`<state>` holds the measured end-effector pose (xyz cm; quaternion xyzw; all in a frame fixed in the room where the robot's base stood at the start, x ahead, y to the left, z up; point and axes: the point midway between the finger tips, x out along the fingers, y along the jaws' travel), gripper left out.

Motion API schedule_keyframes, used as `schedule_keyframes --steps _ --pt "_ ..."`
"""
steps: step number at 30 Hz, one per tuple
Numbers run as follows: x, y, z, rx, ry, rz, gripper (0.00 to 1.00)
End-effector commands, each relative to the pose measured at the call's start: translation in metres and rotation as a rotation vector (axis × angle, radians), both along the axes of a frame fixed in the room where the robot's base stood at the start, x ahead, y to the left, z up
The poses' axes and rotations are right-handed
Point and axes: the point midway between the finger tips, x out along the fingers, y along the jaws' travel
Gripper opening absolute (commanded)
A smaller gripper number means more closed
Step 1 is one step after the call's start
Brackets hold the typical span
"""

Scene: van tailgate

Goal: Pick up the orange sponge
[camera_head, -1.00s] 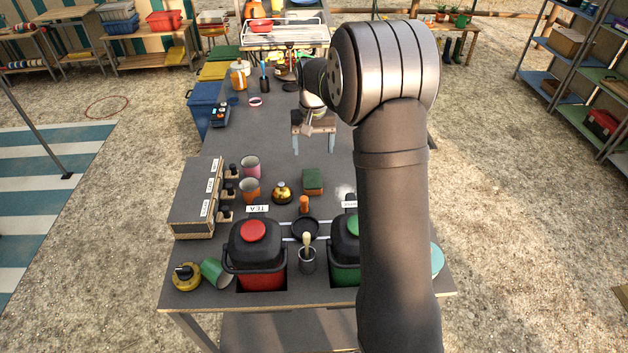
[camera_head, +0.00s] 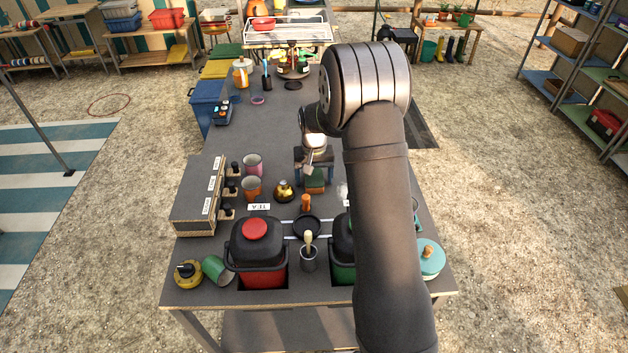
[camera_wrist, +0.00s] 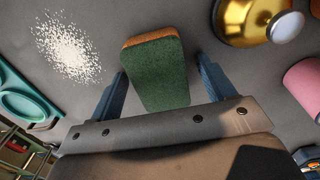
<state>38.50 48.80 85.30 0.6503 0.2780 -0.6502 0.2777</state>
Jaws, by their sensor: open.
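The orange sponge (camera_wrist: 152,72) lies on the grey table with its green scouring side up and an orange edge showing. In the head view the sponge (camera_head: 315,180) is partly hidden under my gripper (camera_head: 314,178). In the wrist view my gripper (camera_wrist: 158,85) is open, with one blue finger on each side of the sponge. A gap of bare table shows between each finger and the sponge. I cannot tell how high the fingertips are above the table.
A gold bell-like item (camera_head: 284,191) stands left of the sponge, near an orange cup (camera_head: 252,188) and a pink cup (camera_head: 252,164). A small orange-brown item (camera_head: 305,203) stands in front. White grains (camera_wrist: 68,48) lie on the table. A red-lidded bin (camera_head: 258,255) stands nearer.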

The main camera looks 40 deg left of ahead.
Motion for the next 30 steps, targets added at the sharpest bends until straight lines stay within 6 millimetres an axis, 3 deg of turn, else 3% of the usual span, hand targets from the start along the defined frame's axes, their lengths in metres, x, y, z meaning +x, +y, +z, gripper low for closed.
schedule_keyframes --steps 4,5,12,23,30 --pt "0.0 0.0 0.0 0.001 -0.001 0.0 0.75" --pt "0.0 0.0 0.0 0.001 -0.001 0.0 0.72" --pt "0.0 0.0 0.001 0.0 0.0 0.0 0.28" --pt "0.0 0.0 0.002 0.001 -0.001 0.0 0.28" --pt "0.0 0.0 0.022 0.002 -0.002 0.0 0.28"
